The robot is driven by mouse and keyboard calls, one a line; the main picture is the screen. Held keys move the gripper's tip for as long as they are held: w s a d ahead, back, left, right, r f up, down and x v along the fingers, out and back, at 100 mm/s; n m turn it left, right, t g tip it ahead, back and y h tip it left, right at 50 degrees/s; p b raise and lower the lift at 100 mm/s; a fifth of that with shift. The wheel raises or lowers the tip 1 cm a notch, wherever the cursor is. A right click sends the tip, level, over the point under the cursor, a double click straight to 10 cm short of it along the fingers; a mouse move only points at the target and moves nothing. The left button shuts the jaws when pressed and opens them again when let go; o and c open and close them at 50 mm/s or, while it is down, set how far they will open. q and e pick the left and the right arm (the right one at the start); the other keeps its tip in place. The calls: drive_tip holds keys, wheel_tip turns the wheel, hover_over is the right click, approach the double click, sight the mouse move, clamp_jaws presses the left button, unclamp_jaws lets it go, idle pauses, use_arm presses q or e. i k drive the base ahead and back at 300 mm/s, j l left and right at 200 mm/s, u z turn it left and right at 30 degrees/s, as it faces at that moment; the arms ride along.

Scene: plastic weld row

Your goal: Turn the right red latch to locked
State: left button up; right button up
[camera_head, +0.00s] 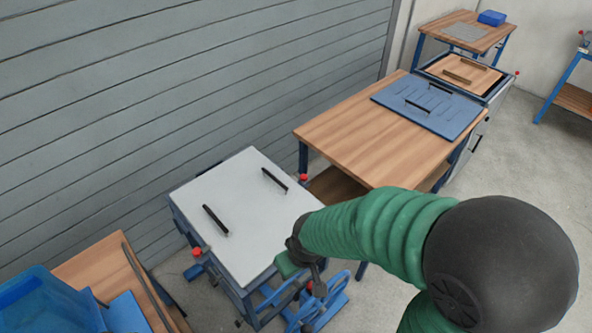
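A machine with a white lid (243,208) stands low in the middle. Its lid lies flat and carries two black bar handles. One red latch (303,178) shows at the lid's right corner, and another red latch (197,252) at its left front corner. My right arm, in a green sleeve, comes in from the right. Its dark wrist and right gripper (312,283) are at the lid's lower right edge, apart from both of these latches. A small red spot shows beside the gripper; I cannot tell what it belongs to. The fingers are too small to read. My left gripper is out of view.
A wooden table (370,135) with a blue slotted plate (428,104) stands behind to the right. A second machine (468,75) is beyond it. A blue bin (45,303) and wooden bench are at lower left. A grey slatted wall (180,90) closes the back.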

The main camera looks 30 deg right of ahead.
sight(303, 178)
drive_tip(key=k+l, duration=0.2)
drive_tip(key=l, duration=0.2)
drive_tip(key=k+l+u, duration=0.1)
drive_tip(key=k+l, duration=0.15)
drive_tip(key=k+l+u, duration=0.1)
drive_tip(key=k+l, duration=0.15)
drive_tip(key=l, duration=0.25)
drive_tip(key=i+l, duration=0.25)
drive_tip(key=l, duration=0.15)
drive_tip(key=i+l+u, duration=0.1)
drive_tip(key=l, duration=0.25)
drive_tip(key=i+l+u, duration=0.1)
drive_tip(key=i+l, duration=0.25)
